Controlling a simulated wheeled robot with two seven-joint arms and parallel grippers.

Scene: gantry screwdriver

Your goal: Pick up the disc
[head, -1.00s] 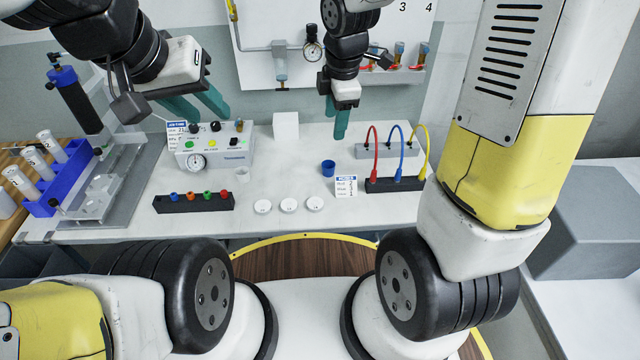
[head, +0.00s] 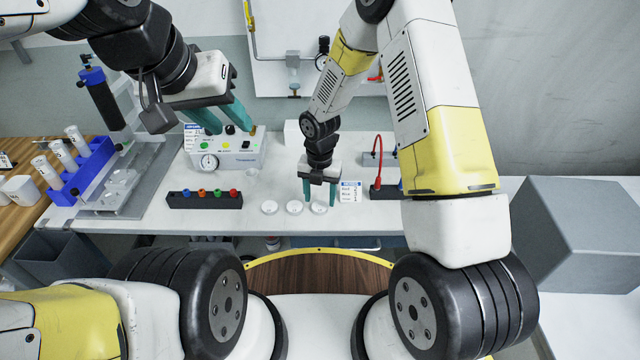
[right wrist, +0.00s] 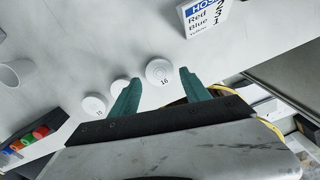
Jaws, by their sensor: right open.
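Three small white discs lie in a row on the bench: the left disc (head: 269,207), the middle disc (head: 293,207) and the right disc (head: 319,208). My right gripper (head: 319,197) is open and points down at the right disc. In the right wrist view, the right disc (right wrist: 160,71), marked 16, shows in the gap between the teal fingertips, with nothing gripped. The middle disc (right wrist: 119,88) is partly hidden by a finger there; the left disc (right wrist: 93,105) lies beyond it. My left gripper (head: 224,122) is open and empty, near the white control box.
A black block with coloured caps (head: 204,199) sits left of the discs. A labelled card (head: 351,191) stands just right of my right gripper. The control box (head: 226,155) with a gauge is behind. The blue tube rack (head: 82,172) is far left. My right arm hides part of the cable block.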

